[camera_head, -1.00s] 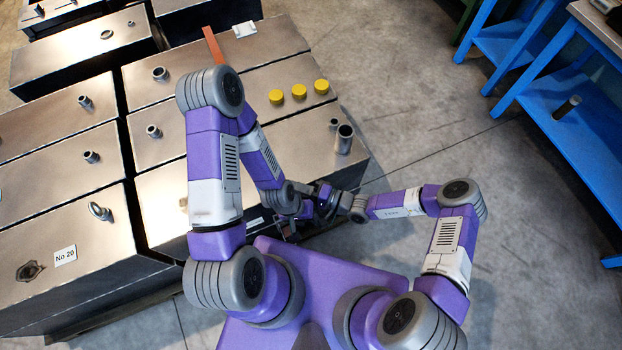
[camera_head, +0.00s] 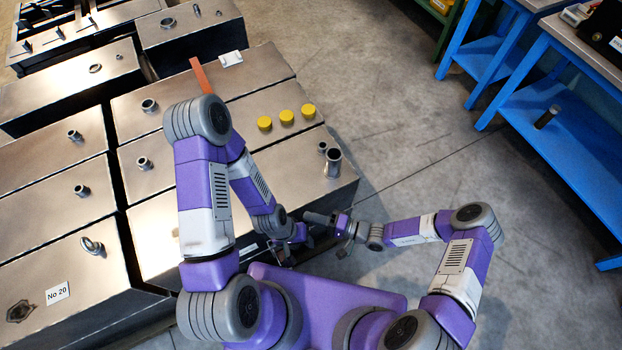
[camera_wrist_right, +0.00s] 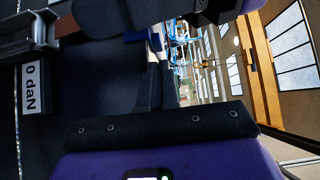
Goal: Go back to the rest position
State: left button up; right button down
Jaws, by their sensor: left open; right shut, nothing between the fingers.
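My two arms are bent in front of my purple body. My left gripper (camera_head: 283,258) is open and empty, low beside the front metal box, partly hidden by its own wrist. My right gripper (camera_head: 314,217) is shut with nothing in it, a little above and to the right of the left one, pointing left. The two are close together; I cannot tell whether they touch. The right wrist view shows dark parts of the arms close up, with a "0 daN" label (camera_wrist_right: 37,88).
Metal boxes (camera_head: 230,110) with short pipe stubs fill the left. Three yellow caps (camera_head: 287,117), an orange strip (camera_head: 200,74) and a white item (camera_head: 231,58) lie on them. A blue shelf (camera_head: 560,150) holding a dark cylinder (camera_head: 547,116) stands right. Floor (camera_head: 420,120) between is clear.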

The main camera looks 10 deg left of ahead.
jog(key=s+d+f+g+h, duration=0.5)
jog(key=s+d+h, duration=0.5)
jog(key=s+d, duration=0.1)
jog(key=w+d+r+m+t+h, duration=0.1)
jog(key=w+d+r+t+h, duration=0.2)
jog(key=d, duration=0.3)
jog(key=shift+d+r+m+t+h, duration=0.15)
jog(key=shift+d+m+t+h, duration=0.25)
jog(key=shift+t, duration=0.3)
